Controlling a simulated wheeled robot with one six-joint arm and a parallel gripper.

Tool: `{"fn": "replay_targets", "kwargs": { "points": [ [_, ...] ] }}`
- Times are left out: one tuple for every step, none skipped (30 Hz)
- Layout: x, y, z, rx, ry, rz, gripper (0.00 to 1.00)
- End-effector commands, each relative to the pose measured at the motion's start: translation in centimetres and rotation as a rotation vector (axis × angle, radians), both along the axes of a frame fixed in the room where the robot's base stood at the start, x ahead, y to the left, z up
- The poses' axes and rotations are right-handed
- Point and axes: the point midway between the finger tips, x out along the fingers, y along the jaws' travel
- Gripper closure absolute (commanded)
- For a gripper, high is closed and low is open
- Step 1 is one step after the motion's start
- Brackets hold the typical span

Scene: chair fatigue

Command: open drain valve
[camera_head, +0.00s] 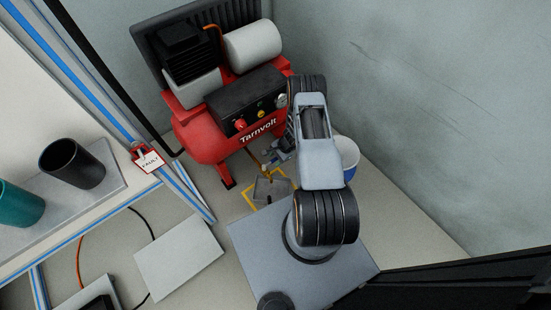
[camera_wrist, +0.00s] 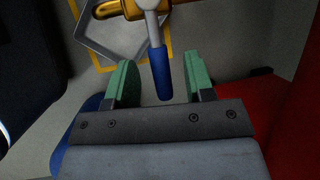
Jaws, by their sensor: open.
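The drain valve shows in the wrist view as a brass body (camera_wrist: 112,9) at the top edge, with a lever that ends in a blue grip (camera_wrist: 160,75). My gripper (camera_wrist: 159,64) is open, with one green finger pad on each side of the blue grip. Gaps show between the grip and both pads. In the head view, my gripper (camera_head: 274,155) is low beside the red compressor (camera_head: 205,139), small and partly hidden by my arm. The valve's lever is hard to make out there.
A grey tray (camera_head: 283,187) lies in a yellow floor square (camera_head: 249,200) below. A white and blue bucket (camera_head: 348,158) stands right of my arm. A bench with a dark cup (camera_head: 72,165) and a teal cup (camera_head: 18,205) is at left. Walls close the back and right.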

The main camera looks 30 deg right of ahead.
Motion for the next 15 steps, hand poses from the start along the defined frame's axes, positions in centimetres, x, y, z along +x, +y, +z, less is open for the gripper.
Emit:
{"fn": "replay_targets", "kwargs": {
  "points": [
    [0.01, 0.01, 0.01, 0.000, 0.000, 0.000, 0.52],
    [0.01, 0.01, 0.01, 0.000, 0.000, 0.000, 0.52],
    [0.01, 0.01, 0.01, 0.000, 0.000, 0.000, 0.52],
    [0.01, 0.01, 0.01, 0.000, 0.000, 0.000, 0.55],
    [0.00, 0.00, 0.01, 0.000, 0.000, 0.000, 0.58],
    [0.01, 0.00, 0.02, 0.000, 0.000, 0.000, 0.62],
    [0.01, 0.00, 0.02, 0.000, 0.000, 0.000, 0.65],
    [0.01, 0.00, 0.02, 0.000, 0.000, 0.000, 0.68],
    [0.01, 0.00, 0.02, 0.000, 0.000, 0.000, 0.72],
    [0.01, 0.00, 0.02, 0.000, 0.000, 0.000, 0.74],
    [0.01, 0.00, 0.02, 0.000, 0.000, 0.000, 0.77],
    [0.01, 0.00, 0.02, 0.000, 0.000, 0.000, 0.81],
    [0.00, 0.00, 0.02, 0.000, 0.000, 0.000, 0.84],
    [0.00, 0.00, 0.02, 0.000, 0.000, 0.000, 0.87],
    [0.00, 0.00, 0.02, 0.000, 0.000, 0.000, 0.91]
  ]
}}
